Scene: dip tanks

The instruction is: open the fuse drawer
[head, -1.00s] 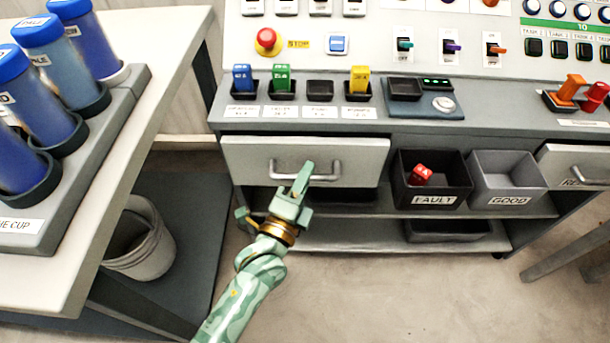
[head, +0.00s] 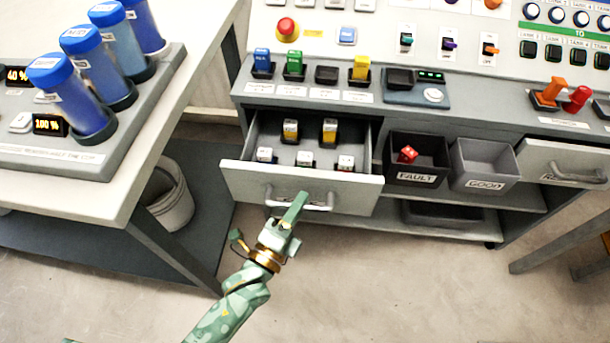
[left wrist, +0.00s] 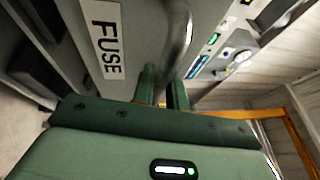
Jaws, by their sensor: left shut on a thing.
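The fuse drawer (head: 240,181) is pulled out below the console, with several small fuses inside: yellow-marked ones at the back and white-topped ones nearer the front. My left gripper (head: 295,210) is at the bar handle (head: 317,207) on the drawer's front. In the left wrist view the fingers (left wrist: 160,88) are shut on the handle (left wrist: 180,38), beside the white FUSE label (left wrist: 105,40). The fingers hide part of the handle in the head view. My right gripper is not in view.
A FAULT bin (head: 416,180) holding a red fuse and an empty GOOD bin (head: 486,185) stand right of the drawer. A second handled drawer (head: 540,160) is at far right. A table with blue-capped cups (head: 75,95) is at left. Floor in front is clear.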

